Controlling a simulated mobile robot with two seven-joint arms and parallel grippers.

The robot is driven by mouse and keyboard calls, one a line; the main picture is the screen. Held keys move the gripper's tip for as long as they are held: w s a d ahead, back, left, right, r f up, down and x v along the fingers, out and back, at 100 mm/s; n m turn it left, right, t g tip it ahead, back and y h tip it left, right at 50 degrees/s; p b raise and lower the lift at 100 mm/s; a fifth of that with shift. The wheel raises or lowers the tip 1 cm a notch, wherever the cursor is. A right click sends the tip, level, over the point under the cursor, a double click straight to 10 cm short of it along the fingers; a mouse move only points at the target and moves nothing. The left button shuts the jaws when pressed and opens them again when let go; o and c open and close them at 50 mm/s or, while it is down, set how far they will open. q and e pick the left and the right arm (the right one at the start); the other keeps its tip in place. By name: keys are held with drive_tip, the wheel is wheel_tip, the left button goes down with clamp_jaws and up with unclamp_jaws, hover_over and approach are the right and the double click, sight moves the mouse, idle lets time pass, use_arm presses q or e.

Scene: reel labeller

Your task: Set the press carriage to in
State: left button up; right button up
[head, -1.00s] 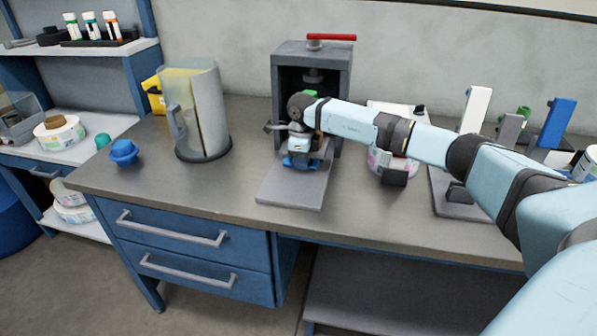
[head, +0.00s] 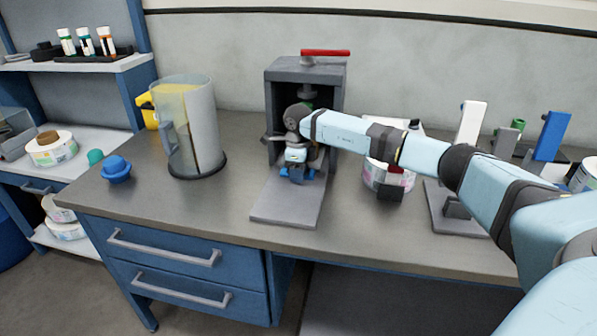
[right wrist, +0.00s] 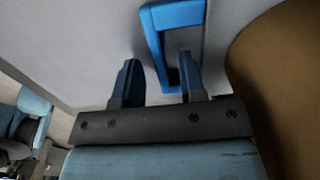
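The press (head: 305,72) is a dark grey open-fronted frame with a red lever on top, standing at the back of the bench. Its carriage (head: 284,212) is a flat grey plate sticking out of the front toward me. My right gripper (head: 297,173) points down over the carriage, just in front of the press opening, and hides its rear part. The two blue fingers (right wrist: 158,80) are spread apart; contact with the handle cannot be told. My left gripper is out of view.
A clear jug-like container (head: 188,130) stands left of the press, with a blue knob-shaped object (head: 116,170) farther left. A label reel (head: 375,180) and a stand with white lever (head: 470,125) are on the right. The front bench strip is clear.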

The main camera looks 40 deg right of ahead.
wheel_tip(320, 180, up, 14)
drive_tip(key=p, duration=0.1)
idle(0.5)
drive_tip(key=shift+f, duration=0.1)
